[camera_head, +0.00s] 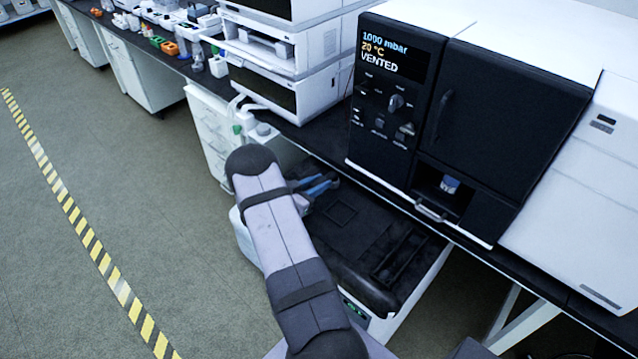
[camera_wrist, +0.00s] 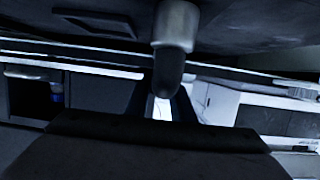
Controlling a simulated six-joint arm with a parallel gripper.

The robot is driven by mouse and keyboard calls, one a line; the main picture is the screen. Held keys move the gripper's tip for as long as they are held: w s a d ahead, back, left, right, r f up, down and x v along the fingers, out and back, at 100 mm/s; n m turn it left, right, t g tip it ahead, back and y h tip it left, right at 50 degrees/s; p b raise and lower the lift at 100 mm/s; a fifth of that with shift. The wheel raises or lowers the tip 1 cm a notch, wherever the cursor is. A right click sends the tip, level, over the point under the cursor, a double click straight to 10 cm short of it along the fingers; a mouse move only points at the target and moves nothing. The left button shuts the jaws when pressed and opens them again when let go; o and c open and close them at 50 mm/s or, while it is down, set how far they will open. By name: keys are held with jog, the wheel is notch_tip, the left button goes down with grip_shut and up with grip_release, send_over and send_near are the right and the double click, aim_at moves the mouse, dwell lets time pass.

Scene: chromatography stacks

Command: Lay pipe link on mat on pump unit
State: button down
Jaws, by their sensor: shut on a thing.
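The pump unit (camera_head: 365,262) is a low white box with a black top under the bench. A dark square (camera_head: 341,214), which looks like the mat, lies bare on that top; it also shows in the wrist view (camera_wrist: 95,22). My gripper (camera_head: 322,184) is low beside the top's far left part, with blue fingers partly hidden by my arm. In the wrist view my gripper (camera_wrist: 161,106) is shut on the pipe link (camera_wrist: 176,27), a grey metallic tube with a dark rounded end. In the head view I cannot clearly make out the link.
The bench with the black vented oven (camera_head: 480,120) overhangs the pump unit's back side. Stacked white instruments (camera_head: 290,60) stand on it at the left. A white drawer cabinet (camera_head: 208,130) is behind my gripper. A dark recessed tray (camera_head: 402,255) is at the pump top's right. Open floor lies left.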

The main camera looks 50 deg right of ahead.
jog(key=shift+f, duration=0.25)
jog(key=c, duration=1.5)
grip_release()
jog(key=shift+c, duration=0.2)
jog(key=shift+r, duration=0.2)
jog(key=shift+w+a, duration=0.1)
jog(key=shift+a, duration=0.25)
jog(key=b+v, duration=0.1)
jog(key=v, duration=1)
jog(key=shift+b, duration=0.3)
jog(key=shift+a+r, duration=0.1)
jog(key=shift+a, duration=0.05)
